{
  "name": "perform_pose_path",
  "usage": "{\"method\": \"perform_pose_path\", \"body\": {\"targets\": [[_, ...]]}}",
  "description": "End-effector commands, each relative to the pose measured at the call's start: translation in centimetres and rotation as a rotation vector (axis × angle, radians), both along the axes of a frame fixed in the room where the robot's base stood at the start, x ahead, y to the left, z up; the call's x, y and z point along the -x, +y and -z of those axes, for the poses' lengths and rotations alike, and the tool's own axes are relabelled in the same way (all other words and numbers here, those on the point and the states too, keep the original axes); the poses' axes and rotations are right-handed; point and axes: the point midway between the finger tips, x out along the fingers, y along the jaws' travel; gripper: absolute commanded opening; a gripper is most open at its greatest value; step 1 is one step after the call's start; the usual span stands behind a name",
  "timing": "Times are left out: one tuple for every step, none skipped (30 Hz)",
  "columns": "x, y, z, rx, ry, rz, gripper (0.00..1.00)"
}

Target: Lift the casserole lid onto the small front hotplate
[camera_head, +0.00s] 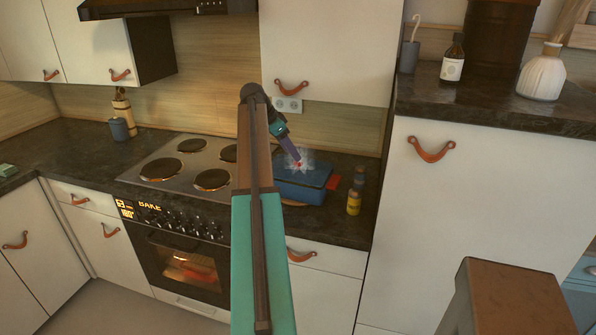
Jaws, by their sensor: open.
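A blue casserole (302,189) with a red handle stands on the counter to the right of the hob. Its lid (312,174) appears to be the lighter blue top, still on the casserole. My gripper (298,162) is open just above the lid; a pale, hazy star-like shape around its tips hides the fingers. I cannot tell if they touch the lid. The small front hotplate (212,180) is dark, bare and to the left of my arm. The larger front hotplate (161,170) is bare too.
A yellow jar (354,202) stands just right of the casserole, by the tall cabinet (455,220). The hob (180,187) is clear. A grey-blue pot (119,129) stands left of it. The upper cabinet (330,50) hangs above the counter behind my gripper.

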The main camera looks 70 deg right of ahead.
Motion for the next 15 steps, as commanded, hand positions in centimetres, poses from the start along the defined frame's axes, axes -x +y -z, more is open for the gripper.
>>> {"method": "perform_pose_path", "body": {"targets": [[0.0,0.0,0.1,0.0,0.0,0.0,0.51],[0.1,-0.1,0.1,-0.001,0.001,0.0,0.51],[0.1,-0.2,0.2,-0.001,0.001,0.0,0.51],[0.2,-0.3,0.4,-0.001,0.001,0.001,0.51],[0.2,-0.4,0.5,-0.002,0.001,0.001,0.51],[0.3,-0.5,0.8,-0.002,0.001,0.001,0.51],[0.4,-0.6,0.9,-0.001,0.001,0.001,0.51],[0.4,-0.8,1.1,-0.001,0.001,0.001,0.51],[0.6,-1.0,1.4,-0.001,0.001,0.001,0.51],[0.7,-1.1,1.7,-0.002,0.001,0.001,0.51],[0.8,-1.3,1.9,-0.002,0.001,0.001,0.51],[0.9,-1.5,2.3,-0.002,0.001,0.001,0.51],[1.0,-1.7,2.6,-0.001,0.001,0.001,0.51],[1.1,-1.8,2.9,-0.001,0.001,0.001,0.51],[1.2,-1.9,3.2,-0.001,0.001,0.001,0.51]]}}
